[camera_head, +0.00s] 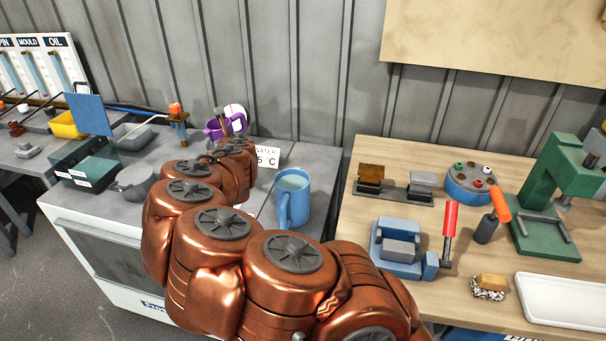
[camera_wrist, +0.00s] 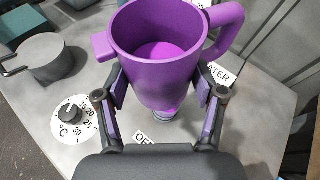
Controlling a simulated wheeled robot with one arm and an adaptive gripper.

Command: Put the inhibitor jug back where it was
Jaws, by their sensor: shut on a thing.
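A purple jug (camera_wrist: 160,80) with purple liquid inside is held between the two fingers of my gripper (camera_wrist: 162,92) in the wrist view. Its handle points to the upper right and its spout to the left. Its lower end is partly hidden, so I cannot tell whether it touches anything below. In the head view the purple jug (camera_head: 213,129) shows beyond the end of my copper-coloured arm, which hides most of the gripper. A blue jug (camera_head: 293,203) stands on the grey worktop, right of the arm.
A grey pot (camera_wrist: 48,58) and a temperature dial (camera_wrist: 73,115) lie left of the jug. A yellow bin (camera_head: 66,125) is farther left. The wooden table (camera_head: 340,225) at right holds several tools.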

